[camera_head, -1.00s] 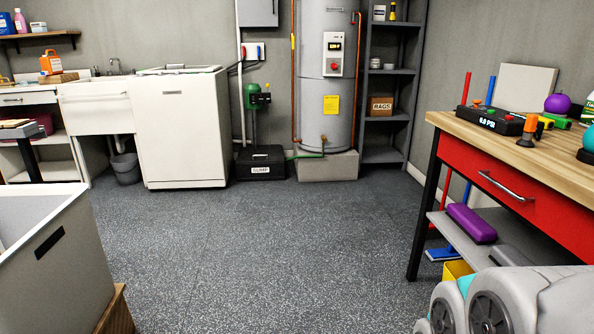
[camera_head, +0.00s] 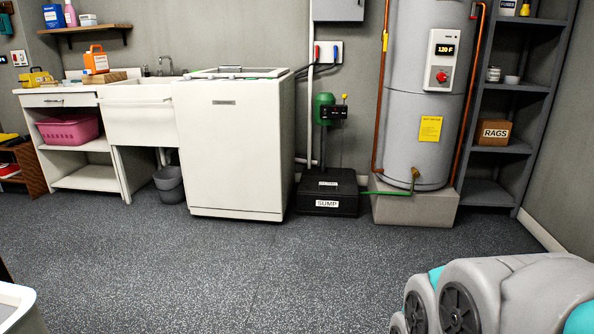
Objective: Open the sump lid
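The sump is a low black box (camera_head: 341,197) on the floor between the white top-lidded appliance and the water heater. A white SUMP label is on its front, and its dark lid (camera_head: 328,183) lies flat on top, looking closed. A green pump with a dark control box (camera_head: 329,112) stands above and behind it. A grey and teal rounded part of my own arm fills the lower right. My gripper itself does not show, and the sump is well ahead of me across the floor.
The white appliance (camera_head: 235,150) stands left of the sump. The water heater (camera_head: 415,120) on its concrete block (camera_head: 440,207) stands right, with a green hose (camera_head: 385,193) running toward the sump. A grey bucket (camera_head: 169,184) is under the sink. The speckled floor ahead is clear.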

